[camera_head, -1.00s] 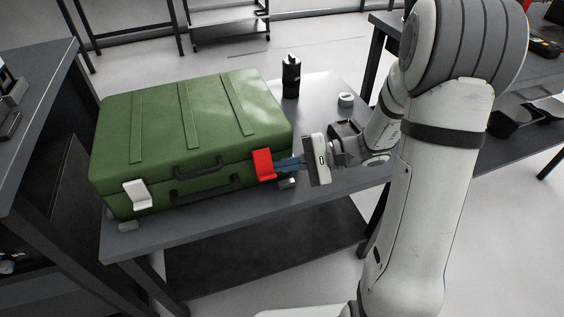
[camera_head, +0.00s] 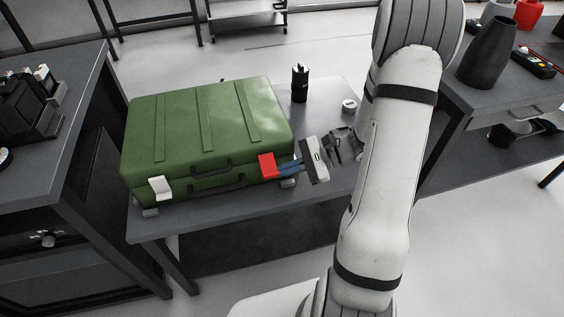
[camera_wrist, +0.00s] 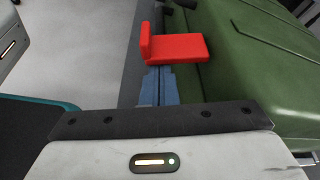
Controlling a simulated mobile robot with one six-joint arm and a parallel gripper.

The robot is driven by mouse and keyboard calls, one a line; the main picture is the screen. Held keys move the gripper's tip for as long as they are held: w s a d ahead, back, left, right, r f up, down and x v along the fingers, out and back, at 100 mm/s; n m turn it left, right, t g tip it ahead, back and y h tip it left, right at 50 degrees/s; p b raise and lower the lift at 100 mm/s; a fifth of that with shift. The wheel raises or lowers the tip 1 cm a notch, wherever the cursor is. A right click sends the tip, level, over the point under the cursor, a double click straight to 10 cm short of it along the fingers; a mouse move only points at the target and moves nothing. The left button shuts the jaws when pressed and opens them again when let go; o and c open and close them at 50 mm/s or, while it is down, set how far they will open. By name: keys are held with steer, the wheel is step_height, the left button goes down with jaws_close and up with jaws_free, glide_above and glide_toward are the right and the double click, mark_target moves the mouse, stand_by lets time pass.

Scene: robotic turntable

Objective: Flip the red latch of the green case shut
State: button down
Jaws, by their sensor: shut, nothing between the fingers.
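The green case (camera_head: 180,135) lies closed on a dark grey table. Its red latch (camera_head: 267,166) is on the front face near the right corner. In the wrist view the red latch (camera_wrist: 180,48) is a flat plate with an upturned lip at its left end, and it sticks out from the case's front. My gripper (camera_head: 281,173) is shut and empty, with its blue fingertips at the latch's right, lower side. In the wrist view the fingertips (camera_wrist: 158,72) lie right against or just under the latch; contact cannot be told.
A white latch (camera_head: 160,188) is on the case's front left. A black bottle (camera_head: 299,84) and a small white round object (camera_head: 349,105) stand on the table behind the gripper. Other dark tables flank it left and right. The table's front strip is clear.

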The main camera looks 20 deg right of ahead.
steer(key=shift+s+d, duration=0.15)
steer(key=shift+d, duration=0.05)
steer(key=shift+s+r, duration=0.2)
steer(key=shift+s, duration=0.45)
steer(key=shift+r+p, duration=0.1)
steer(key=shift+p, duration=0.2)
steer(key=w+p+v, duration=0.1)
steer(key=p+v, duration=0.2)
steer(key=v, duration=0.7)
steer(key=shift+s+p, duration=0.35)
steer(key=shift+p, duration=0.05)
